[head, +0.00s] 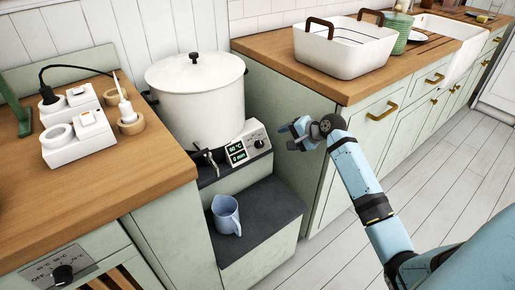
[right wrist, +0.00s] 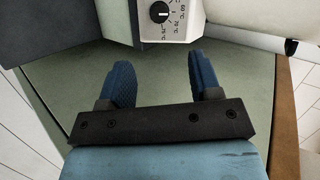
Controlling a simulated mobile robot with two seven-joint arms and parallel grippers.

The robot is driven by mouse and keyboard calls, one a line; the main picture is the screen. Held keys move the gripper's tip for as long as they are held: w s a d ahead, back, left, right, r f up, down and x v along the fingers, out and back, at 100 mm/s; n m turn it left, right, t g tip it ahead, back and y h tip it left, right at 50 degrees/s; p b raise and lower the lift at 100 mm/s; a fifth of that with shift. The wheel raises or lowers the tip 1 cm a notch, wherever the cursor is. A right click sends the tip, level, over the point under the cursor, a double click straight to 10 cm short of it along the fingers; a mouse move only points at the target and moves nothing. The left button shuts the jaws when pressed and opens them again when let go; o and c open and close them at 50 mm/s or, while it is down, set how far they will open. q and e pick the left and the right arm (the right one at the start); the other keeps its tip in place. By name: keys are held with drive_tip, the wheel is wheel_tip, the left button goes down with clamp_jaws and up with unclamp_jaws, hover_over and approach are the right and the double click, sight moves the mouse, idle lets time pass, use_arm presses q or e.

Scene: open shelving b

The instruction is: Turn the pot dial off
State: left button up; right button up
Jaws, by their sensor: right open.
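The big cream pot (head: 198,105) stands between the two counters, with a tap low on its front. Its white control panel (head: 235,155) has lit green digits and a dark round pot dial (head: 258,144). The dial (right wrist: 160,12) also shows at the top of the right wrist view, with a white pointer line and temperature marks around it. My right gripper (head: 284,136) is just right of the dial in the head view. In the right wrist view its blue fingers (right wrist: 162,65) are apart and empty, short of the dial and not touching it. My left gripper is not in view.
A blue jug (head: 226,214) sits on the dark ledge below the tap. The right counter (head: 300,72) holds a white basin (head: 345,48), its cabinet side close beside my right gripper. The left counter (head: 105,190) holds white socket boxes (head: 75,145). The floor (head: 345,235) at right is clear.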

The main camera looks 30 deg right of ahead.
sight(262, 144)
drive_tip(key=b+x, duration=0.2)
drive_tip(key=x, duration=0.5)
drive_tip(key=shift+w+a+f+b, duration=0.1)
drive_tip(key=shift+f+b, duration=0.25)
drive_tip(key=shift+b+x, duration=0.8)
drive_tip(key=shift+x, duration=1.55)
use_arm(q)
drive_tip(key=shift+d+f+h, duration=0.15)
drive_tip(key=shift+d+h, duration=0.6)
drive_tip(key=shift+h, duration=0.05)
use_arm(e)
drive_tip(key=shift+r, duration=0.1)
drive_tip(key=c, duration=0.9)
